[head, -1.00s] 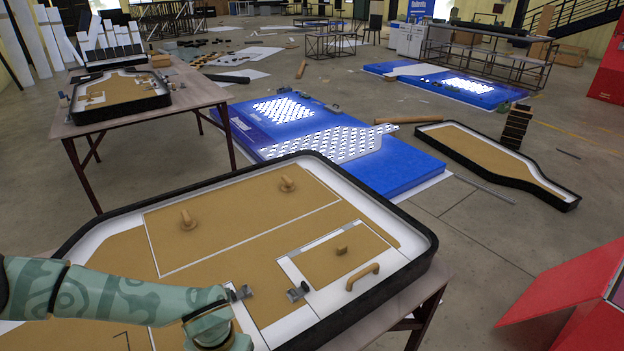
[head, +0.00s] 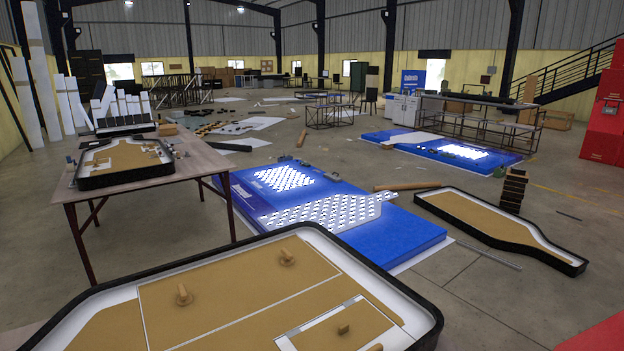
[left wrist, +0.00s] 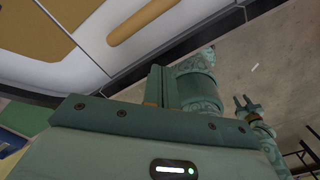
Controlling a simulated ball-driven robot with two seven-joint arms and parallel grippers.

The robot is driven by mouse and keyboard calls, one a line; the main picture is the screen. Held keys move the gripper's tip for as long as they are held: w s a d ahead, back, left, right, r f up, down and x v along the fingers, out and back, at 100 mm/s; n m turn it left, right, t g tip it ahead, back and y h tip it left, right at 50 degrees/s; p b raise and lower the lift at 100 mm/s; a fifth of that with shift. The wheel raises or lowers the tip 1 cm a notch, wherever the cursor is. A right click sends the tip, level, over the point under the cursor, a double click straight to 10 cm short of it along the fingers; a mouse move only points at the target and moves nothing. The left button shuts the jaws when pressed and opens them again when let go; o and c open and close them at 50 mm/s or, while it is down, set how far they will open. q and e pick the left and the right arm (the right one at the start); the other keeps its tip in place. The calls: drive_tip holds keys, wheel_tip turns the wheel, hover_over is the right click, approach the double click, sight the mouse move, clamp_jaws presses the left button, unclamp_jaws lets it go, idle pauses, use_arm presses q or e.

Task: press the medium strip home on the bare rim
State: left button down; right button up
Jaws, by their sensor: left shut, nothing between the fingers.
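The near lightbox in the head view has a black outer rim (head: 400,290), a white inner border (head: 345,262) and tan panels (head: 225,295). Its near part is cut off below. I cannot identify the medium strip or a bare rim stretch for certain. In the left wrist view, my left gripper (left wrist: 160,88) is shut and empty, close by the lightbox's edge. Neither gripper is in the head view.
A table (head: 120,190) at the left holds a smaller tray-like box (head: 125,160). Blue light panels (head: 320,210) and a bottle-shaped black-rimmed tray (head: 480,220) lie on the floor beyond.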

use_arm(q)
drive_tip(key=shift+f+b, duration=0.7)
drive_tip(key=shift+f, duration=0.55)
idle(0.6)
wheel_tip(320, 180, up, 3)
drive_tip(key=p, duration=0.3)
drive_tip(key=shift+r+p, duration=0.15)
drive_tip(key=shift+p, duration=0.15)
